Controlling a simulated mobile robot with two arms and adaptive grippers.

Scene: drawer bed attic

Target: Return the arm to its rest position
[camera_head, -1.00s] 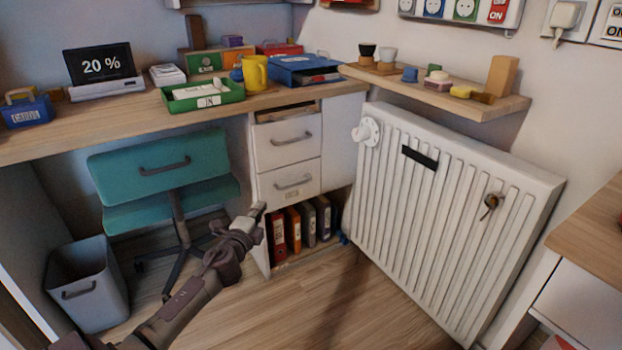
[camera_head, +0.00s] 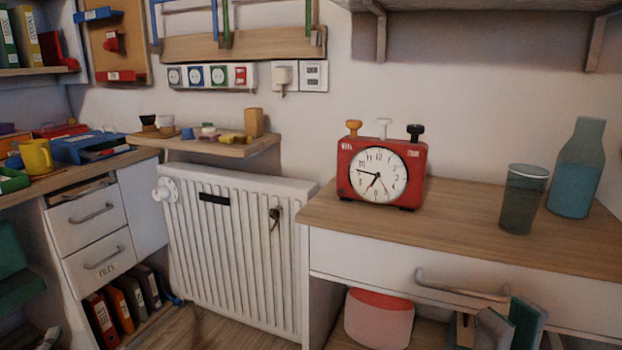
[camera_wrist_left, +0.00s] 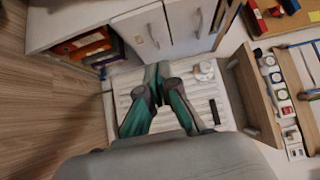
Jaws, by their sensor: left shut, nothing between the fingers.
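My left gripper (camera_wrist_left: 157,78) shows in the left wrist view, its teal and grey fingers together at the tips with nothing between them. Behind it in that view are the white radiator (camera_wrist_left: 195,115) and the desk drawers (camera_wrist_left: 185,22).
In the head view the radiator (camera_head: 240,245) stands under a small wall shelf (camera_head: 205,147). A white-fronted table (camera_head: 480,222) at right bears a red clock (camera_head: 381,172), a glass (camera_head: 522,200) and a bottle (camera_head: 578,170). Several binders (camera_head: 126,305) stand at lower left.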

